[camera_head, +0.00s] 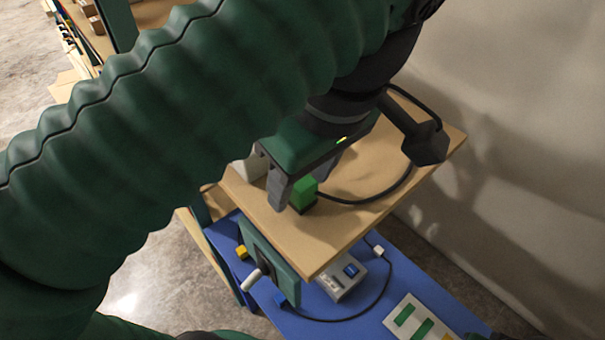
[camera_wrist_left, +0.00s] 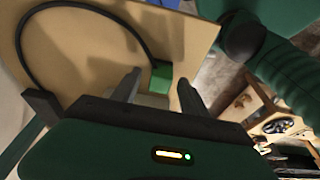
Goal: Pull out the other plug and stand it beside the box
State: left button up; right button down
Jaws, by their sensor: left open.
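A green plug (camera_head: 304,190) with a black cable is at the wooden board's surface. It also shows in the left wrist view (camera_wrist_left: 161,77). My left gripper (camera_head: 299,186) is over the board with its fingers open, one on either side of the green plug; the wrist view shows a gap between finger and plug on at least one side. A grey box (camera_head: 338,284) with a blue switch sits lower down on the blue surface. A blue plug (camera_head: 280,299) and a white plug (camera_head: 378,251) are near it, joined by a dark cable. My right gripper is not in view.
The wooden board (camera_head: 366,222) overhangs the blue surface (camera_head: 345,328). A green panel with a white-handled lever (camera_head: 254,279) and a yellow block (camera_head: 242,252) stand below its front edge. A white card with green marks (camera_head: 418,322) lies lower right. A wall rises at right.

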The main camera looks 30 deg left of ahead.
aim_at(307, 185)
pick_arm(q)
jog(key=p+v, duration=0.3)
jog(key=v, duration=0.1)
jog(key=shift+r, duration=0.4)
jog(key=p+v, duration=1.2)
jog(key=shift+d, duration=0.25)
jog(key=shift+f, duration=0.15)
